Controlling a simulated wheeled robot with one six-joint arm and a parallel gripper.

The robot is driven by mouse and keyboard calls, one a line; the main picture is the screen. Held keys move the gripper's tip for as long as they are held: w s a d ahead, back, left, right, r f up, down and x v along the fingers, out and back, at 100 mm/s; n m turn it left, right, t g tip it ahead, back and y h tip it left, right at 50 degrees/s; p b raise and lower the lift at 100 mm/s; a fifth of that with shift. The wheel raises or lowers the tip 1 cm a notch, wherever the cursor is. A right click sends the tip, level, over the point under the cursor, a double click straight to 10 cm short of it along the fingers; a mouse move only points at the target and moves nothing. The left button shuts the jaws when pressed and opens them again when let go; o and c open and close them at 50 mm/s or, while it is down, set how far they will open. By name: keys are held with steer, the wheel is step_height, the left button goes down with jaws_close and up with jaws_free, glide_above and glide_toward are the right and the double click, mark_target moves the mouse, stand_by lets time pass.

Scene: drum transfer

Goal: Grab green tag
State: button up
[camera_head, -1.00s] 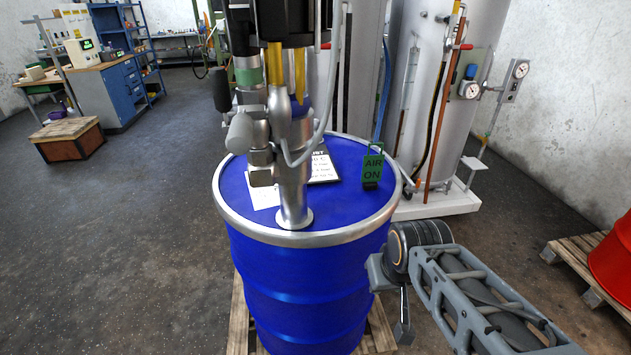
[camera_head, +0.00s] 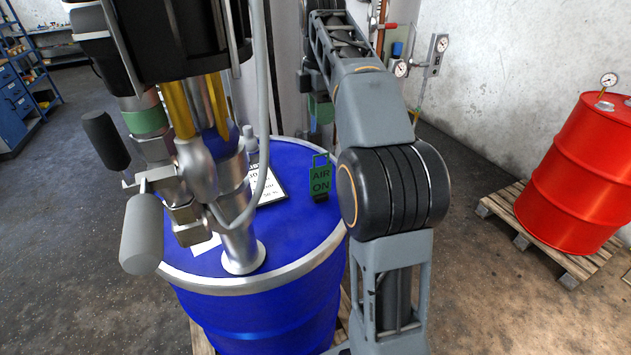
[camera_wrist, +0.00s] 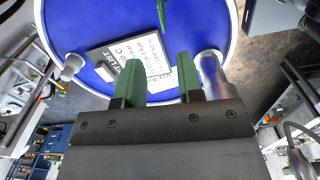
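The green tag (camera_head: 321,179), marked "AIR ON", stands upright on a small black base on the blue drum's lid (camera_head: 290,215). In the wrist view a green piece that looks like the tag (camera_wrist: 162,14) shows near the top edge, beyond the fingertips. My gripper (camera_wrist: 158,78) is open, with two green fingers apart and nothing between them. It points over the drum lid (camera_wrist: 75,22), apart from the tag. In the head view my arm reaches past the drum's right side, and my gripper is mostly hidden behind it.
A metal pump tube (camera_head: 238,225) with handles and a hose stands on the lid, left of the tag. A white printed sheet (camera_wrist: 135,58) lies on the lid. A red drum (camera_head: 580,175) stands on a pallet (camera_head: 505,215) at right.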

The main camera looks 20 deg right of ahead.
mark_target(322, 154)
steer(key=shift+n, duration=0.3)
steer(key=shift+s+d+f+b, duration=0.1)
steer(key=shift+f+b, duration=1.2)
steer(key=shift+f, duration=5.3)
jaws_close()
